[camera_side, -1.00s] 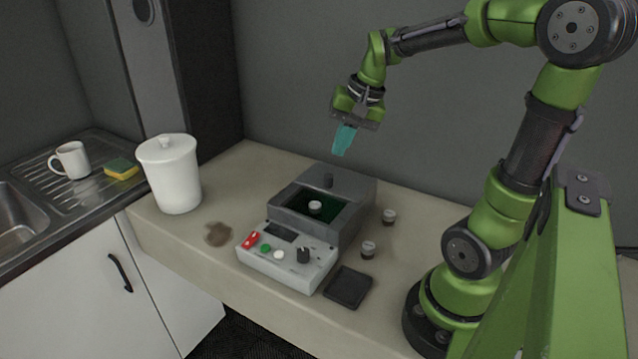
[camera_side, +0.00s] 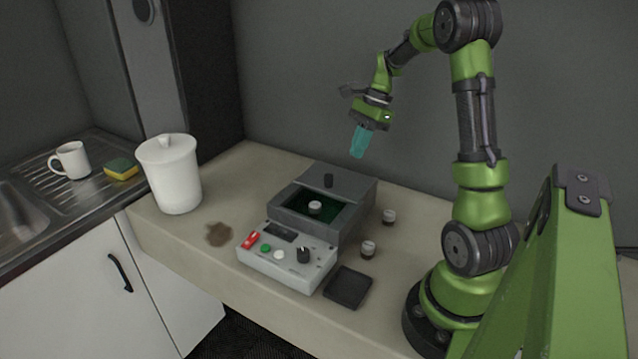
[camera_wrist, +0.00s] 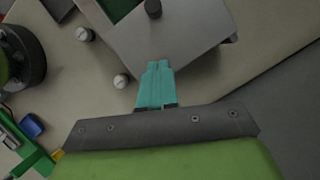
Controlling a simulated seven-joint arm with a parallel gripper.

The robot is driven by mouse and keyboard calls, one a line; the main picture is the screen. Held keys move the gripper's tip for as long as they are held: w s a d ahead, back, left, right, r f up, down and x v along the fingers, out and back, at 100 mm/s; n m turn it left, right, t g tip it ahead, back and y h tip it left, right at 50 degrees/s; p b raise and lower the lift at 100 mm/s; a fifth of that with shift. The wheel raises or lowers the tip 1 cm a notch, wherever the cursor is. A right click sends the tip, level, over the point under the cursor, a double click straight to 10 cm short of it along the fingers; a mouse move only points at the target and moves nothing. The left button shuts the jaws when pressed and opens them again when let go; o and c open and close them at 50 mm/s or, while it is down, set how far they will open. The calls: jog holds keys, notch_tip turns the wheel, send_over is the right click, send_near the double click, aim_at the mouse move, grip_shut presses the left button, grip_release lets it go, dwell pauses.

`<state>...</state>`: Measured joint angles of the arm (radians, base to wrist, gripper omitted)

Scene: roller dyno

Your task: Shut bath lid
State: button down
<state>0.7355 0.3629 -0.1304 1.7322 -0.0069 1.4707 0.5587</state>
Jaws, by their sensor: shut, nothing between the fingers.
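The grey bath (camera_side: 345,230) stands on the counter, with a control panel on its front. Its flat grey lid (camera_side: 352,184) with a black knob (camera_side: 328,180) covers the back part. The front part is open and shows a dark green inside with a small white-topped piece (camera_side: 315,207) in it. The lid also shows in the wrist view (camera_wrist: 185,40), with its knob (camera_wrist: 153,9) at the top. My gripper (camera_side: 357,153) has teal fingers, shut and empty, in the air above and behind the bath's right side. In the wrist view its fingertips (camera_wrist: 158,66) overlap the lid's near edge.
Two small white-topped pieces (camera_side: 389,216) (camera_side: 368,249) stand right of the bath. A black pad (camera_side: 348,287) lies in front of them. A white lidded jar (camera_side: 172,175) and a brown stain (camera_side: 218,234) are to the left.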

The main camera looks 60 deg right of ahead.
aim_at(340, 182)
jog(key=x, duration=0.3)
jog(key=shift+a+f, duration=0.2)
jog(key=shift+f, duration=0.05)
jog(key=shift+w+a+r, duration=0.1)
jog(key=shift+w+a, duration=0.2)
jog(key=shift+a, duration=0.25)
jog(key=shift+w+a+r, duration=0.1)
jog(key=shift+w+a, duration=0.25)
jog(key=shift+a, duration=0.2)
jog(key=shift+w+a, duration=0.25)
jog(key=shift+a, duration=0.3)
jog(key=a, duration=1)
jog(key=shift+a, duration=0.25)
jog(key=shift+s, duration=0.1)
